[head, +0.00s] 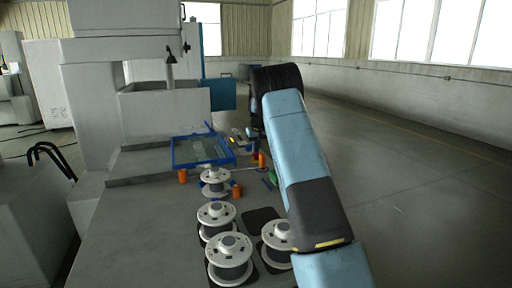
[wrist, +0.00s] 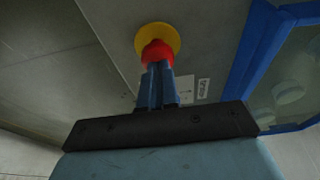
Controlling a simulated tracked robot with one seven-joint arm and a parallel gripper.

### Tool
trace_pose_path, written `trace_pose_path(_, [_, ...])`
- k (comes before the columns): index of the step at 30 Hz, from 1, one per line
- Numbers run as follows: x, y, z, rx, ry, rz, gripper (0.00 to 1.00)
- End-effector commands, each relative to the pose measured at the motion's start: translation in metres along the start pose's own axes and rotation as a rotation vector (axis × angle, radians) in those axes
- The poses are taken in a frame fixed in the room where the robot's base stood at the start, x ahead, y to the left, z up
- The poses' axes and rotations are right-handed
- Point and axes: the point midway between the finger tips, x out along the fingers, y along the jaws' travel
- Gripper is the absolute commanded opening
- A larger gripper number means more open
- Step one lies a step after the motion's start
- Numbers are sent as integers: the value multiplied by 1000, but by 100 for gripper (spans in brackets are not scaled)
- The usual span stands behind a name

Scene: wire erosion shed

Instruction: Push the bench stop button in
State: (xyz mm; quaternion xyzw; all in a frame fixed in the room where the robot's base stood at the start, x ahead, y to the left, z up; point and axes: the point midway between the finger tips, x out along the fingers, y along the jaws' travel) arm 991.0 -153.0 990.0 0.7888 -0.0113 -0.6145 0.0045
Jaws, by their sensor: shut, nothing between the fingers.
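The stop button shows in the wrist view as a red cap (wrist: 157,50) on a round yellow plate (wrist: 165,36), set on a grey panel. My gripper (wrist: 157,68) is shut and empty, its two blue fingers side by side. The fingertips are right in front of the red cap and overlap its lower edge in the wrist view. I cannot tell whether they touch it or how far in the cap sits. In the head view my arm reaches to the far part of the bench, and I cannot make out the button there.
A blue-framed tray (head: 172,156) lies on the grey bench (head: 140,225). Several white-flanged spools, one of them at the near end (head: 229,262), stand along the bench. An orange cylinder (head: 182,176) stands near the tray. Open floor (head: 420,190) lies to the right.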

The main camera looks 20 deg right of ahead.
Motion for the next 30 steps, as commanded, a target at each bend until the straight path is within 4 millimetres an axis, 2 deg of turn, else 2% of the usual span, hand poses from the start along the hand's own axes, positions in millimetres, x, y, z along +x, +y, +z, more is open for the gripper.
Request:
trace_pose_path(1, [12, 1, 5, 1, -10, -1, 0])
trace_pose_path(3, [14, 1, 6, 1, -12, 0, 0])
trace_pose_path(10, [17, 1, 9, 1, -20, -1, 0])
trace_pose_path(14, [12, 0, 7, 0, -18, -1, 0])
trace_pose_path(20, [-15, -2, -3, -2, -5, 0, 0])
trace_pose_path(23, [-36, -3, -11, -2, 7, 1, 0])
trace_pose_path(30, [-86, -3, -12, -1, 11, 1, 0])
